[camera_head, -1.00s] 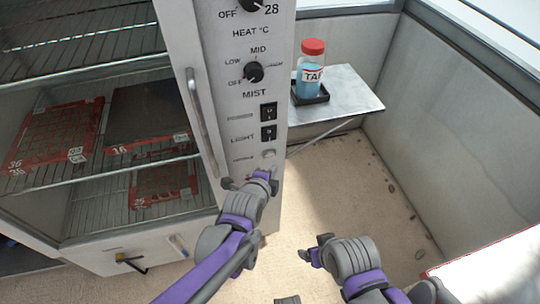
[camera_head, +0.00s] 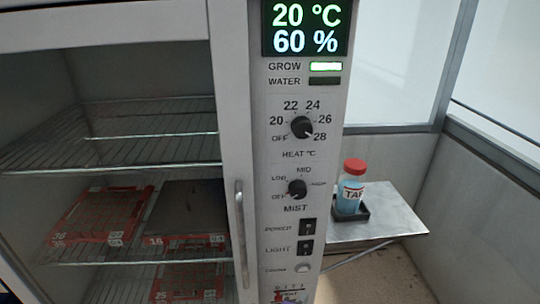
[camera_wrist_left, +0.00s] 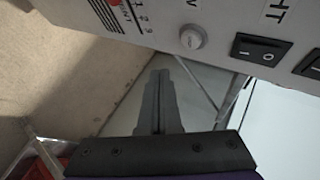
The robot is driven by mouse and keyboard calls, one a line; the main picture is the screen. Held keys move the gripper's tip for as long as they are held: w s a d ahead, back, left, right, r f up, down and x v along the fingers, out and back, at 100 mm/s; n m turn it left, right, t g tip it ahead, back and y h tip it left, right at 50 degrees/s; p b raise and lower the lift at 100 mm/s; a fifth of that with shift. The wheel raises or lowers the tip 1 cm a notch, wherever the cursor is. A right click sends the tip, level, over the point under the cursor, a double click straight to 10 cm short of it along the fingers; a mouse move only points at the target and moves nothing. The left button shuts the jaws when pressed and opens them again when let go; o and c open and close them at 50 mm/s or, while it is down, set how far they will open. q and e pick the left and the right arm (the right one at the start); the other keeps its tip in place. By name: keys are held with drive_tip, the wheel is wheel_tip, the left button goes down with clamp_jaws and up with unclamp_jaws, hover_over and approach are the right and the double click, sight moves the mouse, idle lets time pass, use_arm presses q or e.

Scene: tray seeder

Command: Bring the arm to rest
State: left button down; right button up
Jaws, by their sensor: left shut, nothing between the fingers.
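My left gripper (camera_wrist_left: 160,78) shows in the left wrist view with its two dark fingers together and nothing between them. It is close to the grey control panel (camera_wrist_left: 155,22), and its fingertips point toward the panel's lower edge. I cannot tell whether they touch it. A round pale button (camera_wrist_left: 192,38) and a black rocker switch (camera_wrist_left: 255,50) are on that panel. In the head view neither gripper can be made out. My right gripper is in neither view.
The growth cabinet's control column (camera_head: 262,150) has a display (camera_head: 307,28) reading 20 °C and 60 %. Red trays (camera_head: 100,217) lie on the wire shelves at left. A bottle with a red cap (camera_head: 352,185) stands in a black holder on a side shelf (camera_head: 400,210).

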use_arm(q)
drive_tip(key=s+a+n+g+y, duration=0.15)
drive_tip(key=s+a+n, duration=0.3)
drive_tip(key=a, duration=0.45)
drive_tip(key=s+a+n+g+y, duration=0.1)
drive_tip(key=s+a+n+y, duration=0.15)
drive_tip(key=a+n, duration=0.5)
drive_tip(key=s+a+f+n+g+y, duration=0.2)
drive_tip(key=s+a+n, duration=0.8)
drive_tip(key=s+a, duration=0.25)
wheel_tip(320, 180, up, 18)
drive_tip(key=w+p, duration=0.1)
drive_tip(key=p, duration=1.5)
drive_tip(key=shift+w+d, duration=0.2)
drive_tip(key=shift+d, duration=0.05)
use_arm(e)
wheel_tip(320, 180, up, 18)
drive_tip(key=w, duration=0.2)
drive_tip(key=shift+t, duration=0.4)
use_arm(q)
drive_tip(key=shift+s, duration=0.15)
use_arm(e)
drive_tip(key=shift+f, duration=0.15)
